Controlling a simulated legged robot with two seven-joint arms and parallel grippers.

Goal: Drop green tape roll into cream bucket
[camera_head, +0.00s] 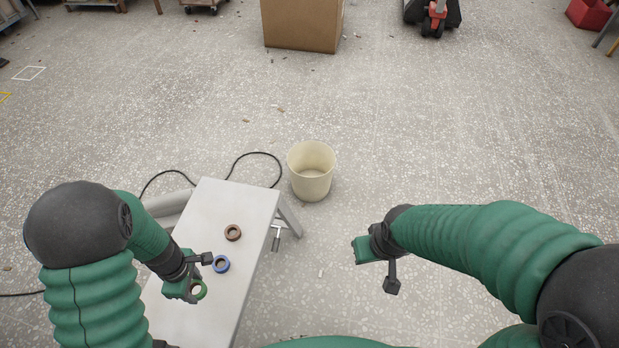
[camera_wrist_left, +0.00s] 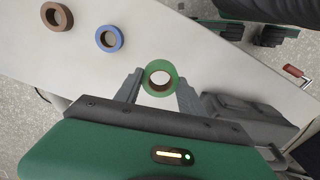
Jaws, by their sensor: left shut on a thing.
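The green tape roll (camera_head: 201,290) is at the near part of the white table (camera_head: 214,196). My left gripper (camera_head: 193,293) is shut on it. In the left wrist view the green tape roll (camera_wrist_left: 160,79) sits between the two grey fingers of the left gripper (camera_wrist_left: 159,92). I cannot tell whether the roll still touches the table. The cream bucket (camera_head: 311,172) stands upright on the floor beyond the table's far right corner, and its visible inside looks empty. My right gripper (camera_head: 361,250) is over the floor, away from the table; its fingers are too small to read.
A blue tape roll (camera_head: 221,264) and a brown tape roll (camera_head: 233,232) lie on the table. A black cable (camera_head: 253,154) runs over the floor behind it. A cardboard box (camera_head: 301,25) stands far back. The floor around the bucket is mostly clear.

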